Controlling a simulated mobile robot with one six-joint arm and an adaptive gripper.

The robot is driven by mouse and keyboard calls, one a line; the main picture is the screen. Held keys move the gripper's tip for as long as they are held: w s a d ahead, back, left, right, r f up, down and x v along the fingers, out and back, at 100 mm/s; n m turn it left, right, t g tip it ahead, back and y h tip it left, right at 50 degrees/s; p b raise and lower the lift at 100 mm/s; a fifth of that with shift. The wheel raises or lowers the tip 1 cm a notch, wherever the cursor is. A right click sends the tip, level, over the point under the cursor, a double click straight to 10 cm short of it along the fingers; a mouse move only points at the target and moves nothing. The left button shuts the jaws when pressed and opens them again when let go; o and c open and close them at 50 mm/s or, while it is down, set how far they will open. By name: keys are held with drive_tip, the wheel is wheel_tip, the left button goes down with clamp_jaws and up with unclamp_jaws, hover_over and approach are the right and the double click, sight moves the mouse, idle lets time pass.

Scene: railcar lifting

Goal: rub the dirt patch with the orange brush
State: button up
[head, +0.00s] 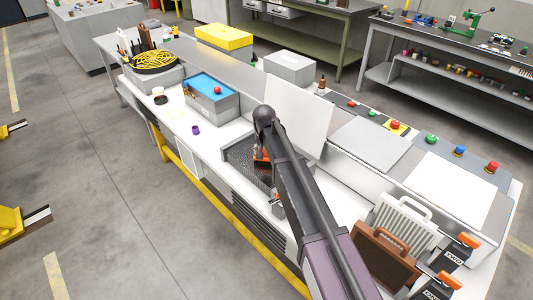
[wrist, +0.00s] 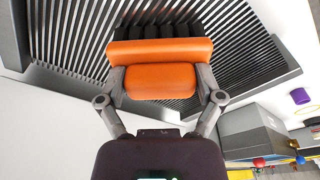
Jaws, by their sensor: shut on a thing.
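My gripper (wrist: 160,82) is shut on the orange brush (wrist: 160,50), its two fingers on either side of the orange handle. The brush's black bristles point to the top of the wrist view, over a dark slatted grille (wrist: 75,35). I cannot tell whether the bristles touch it. In the head view a bit of orange (head: 261,155) shows beside my arm, above a dark speckled recess (head: 238,155) in the white bench; my arm hides much of this spot. I cannot make out a distinct dirt patch in either view.
A grey box with a blue top (head: 210,86) and a purple ring (head: 195,129) stand left of the recess. A pale upright panel (head: 298,105) rises behind it. A brown case (head: 385,258) and a white ribbed case (head: 403,220) stand at the right.

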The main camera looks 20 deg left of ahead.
drive_tip(key=shift+r, duration=0.1)
drive_tip(key=shift+r+p, duration=2.85)
drive_tip(key=shift+p, duration=0.2)
drive_tip(key=shift+r+p, duration=1.55)
